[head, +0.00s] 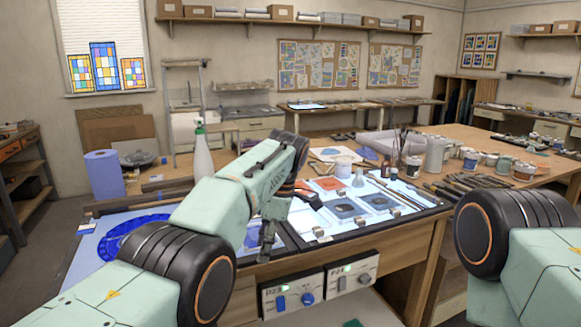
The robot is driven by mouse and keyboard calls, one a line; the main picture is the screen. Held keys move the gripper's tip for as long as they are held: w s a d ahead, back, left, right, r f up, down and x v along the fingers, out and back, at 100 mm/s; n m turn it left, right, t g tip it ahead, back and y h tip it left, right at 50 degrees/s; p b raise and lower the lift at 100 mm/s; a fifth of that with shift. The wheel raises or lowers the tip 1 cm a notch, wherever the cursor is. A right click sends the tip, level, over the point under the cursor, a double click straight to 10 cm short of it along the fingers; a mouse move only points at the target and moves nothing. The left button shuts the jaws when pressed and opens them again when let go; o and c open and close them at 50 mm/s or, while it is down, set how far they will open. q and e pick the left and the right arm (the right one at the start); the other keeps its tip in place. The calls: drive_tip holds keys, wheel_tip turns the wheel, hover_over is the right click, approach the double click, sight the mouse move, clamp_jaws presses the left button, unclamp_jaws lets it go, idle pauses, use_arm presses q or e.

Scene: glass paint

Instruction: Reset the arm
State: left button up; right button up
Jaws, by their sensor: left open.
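My left arm (222,205) comes in from the lower left, rises to a bend and then drops toward the front edge of the lit worktable. My left gripper (265,250) points down there, small and dark, with open jaws and nothing visible between them. Its fingers are partly hidden behind my arm. My right arm (540,265) shows at the lower right as a black joint and a pale green link. My right gripper is out of the picture.
The light table (398,226) holds a blue glass piece (128,238), square trays (347,208) and brushes. A spray bottle (202,155) and blue paper roll (104,175) stand behind left. Jars (434,158) and tools crowd the wooden table right. Control boxes (293,294) hang below the front edge.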

use_arm(q)
drive_tip(key=w+f+m+t+h, duration=0.15)
drive_tip(key=w+f+m, duration=0.25)
drive_tip(key=f+m, duration=0.5)
drive_tip(key=s+a+f+m+t+h+b, duration=0.1)
drive_tip(key=s+a+f+m, duration=0.2)
drive_tip(key=f, duration=0.6)
drive_tip(key=s+a+f+m+t+b, duration=0.1)
drive_tip(key=s+a+f+m+b, duration=0.2)
drive_tip(key=f, duration=0.7)
drive_tip(key=s+a+f+m+b, duration=0.15)
drive_tip(key=s+a+f, duration=0.3)
drive_tip(key=s, duration=0.55)
drive_tip(key=s+a+f+m+b, duration=0.1)
drive_tip(key=s+a+f+m, duration=0.2)
drive_tip(key=s+f, duration=0.5)
drive_tip(key=s+a+g+b, duration=0.2)
drive_tip(key=s+b, duration=0.1)
drive_tip(key=s, duration=0.9)
drive_tip(key=s+a+g+b, duration=0.1)
drive_tip(key=s+b, duration=0.2)
drive_tip(key=s, duration=1)
drive_tip(key=shift+s+a+r+g, duration=0.25)
drive_tip(key=shift+a+r+g, duration=0.05)
drive_tip(key=shift+a+g, duration=0.05)
